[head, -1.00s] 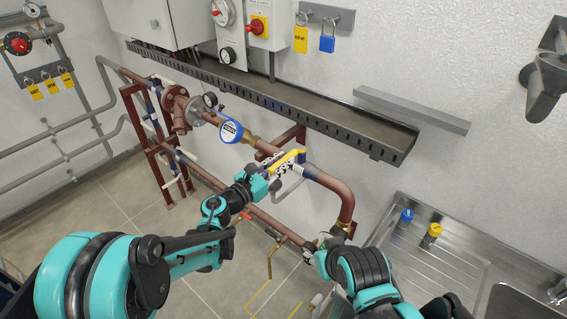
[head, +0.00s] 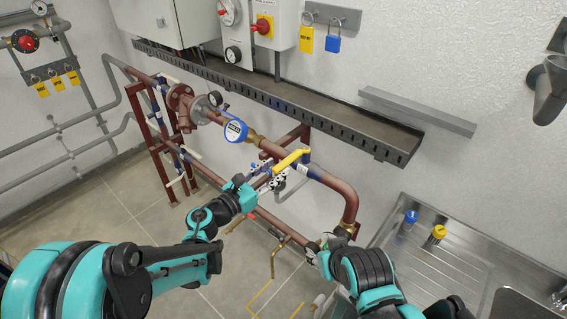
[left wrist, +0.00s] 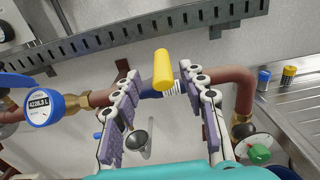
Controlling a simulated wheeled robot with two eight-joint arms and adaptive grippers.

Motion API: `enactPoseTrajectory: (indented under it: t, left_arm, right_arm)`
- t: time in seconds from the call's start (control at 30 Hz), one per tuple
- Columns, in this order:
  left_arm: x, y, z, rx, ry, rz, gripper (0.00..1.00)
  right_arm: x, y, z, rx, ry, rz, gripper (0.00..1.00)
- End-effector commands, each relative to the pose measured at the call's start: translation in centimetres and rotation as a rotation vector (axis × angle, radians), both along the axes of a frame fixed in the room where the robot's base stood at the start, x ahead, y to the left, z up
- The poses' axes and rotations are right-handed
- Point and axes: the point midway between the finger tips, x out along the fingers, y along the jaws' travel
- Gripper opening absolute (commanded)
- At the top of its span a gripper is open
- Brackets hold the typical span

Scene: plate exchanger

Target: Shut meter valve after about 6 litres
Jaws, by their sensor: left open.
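The blue-rimmed meter (head: 235,131) sits on the red-brown pipe; in the left wrist view the meter (left wrist: 43,110) seems to read 4228.3, the last digits hard to make out. The yellow valve handle (head: 292,160) juts out across the pipe, its stem at the pipe. My left gripper (head: 279,183) is open just below and in front of the handle. In the left wrist view the handle (left wrist: 163,69) lies between and beyond the spread fingers (left wrist: 168,95), apparently untouched. My right gripper (head: 318,248) is by the lower right pipe end; its fingers are too hidden to read.
A green knob (left wrist: 259,153) shows near the pipe's lower right end. A steel sink (head: 425,265) with blue and yellow-topped items stands at right. A cable tray (head: 270,95) runs along the wall above the pipe. A lower pipe passes beneath my left gripper.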

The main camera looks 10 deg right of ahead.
Motion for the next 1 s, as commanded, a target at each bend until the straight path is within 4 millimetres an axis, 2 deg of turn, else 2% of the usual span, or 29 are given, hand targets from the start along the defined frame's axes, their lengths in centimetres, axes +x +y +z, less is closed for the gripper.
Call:
enactPoseTrajectory:
  t: [0.1, 0.33, 0.9, 1.0]
  left_arm:
    - [-1.5, 2.3, 0.0, 0.000, 0.000, 0.005, 0.42]
    - [-3.5, 4.9, 0.0, 0.000, 0.000, 0.004, 0.42]
    - [-4.0, 5.4, 0.0, -0.001, 0.001, 0.001, 0.42]
    - [-3.7, 5.8, 0.6, -0.031, 0.016, 0.024, 0.42]
  right_arm:
    - [0.0, 0.0, 0.0, 0.000, 0.000, 0.000, 0.42]
    - [0.0, 0.0, 0.0, 0.000, 0.000, 0.000, 0.42]
    - [0.0, 0.0, 0.0, 0.000, 0.000, 0.000, 0.42]
    - [0.0, 0.0, 0.0, 0.000, 0.000, 0.000, 0.42]
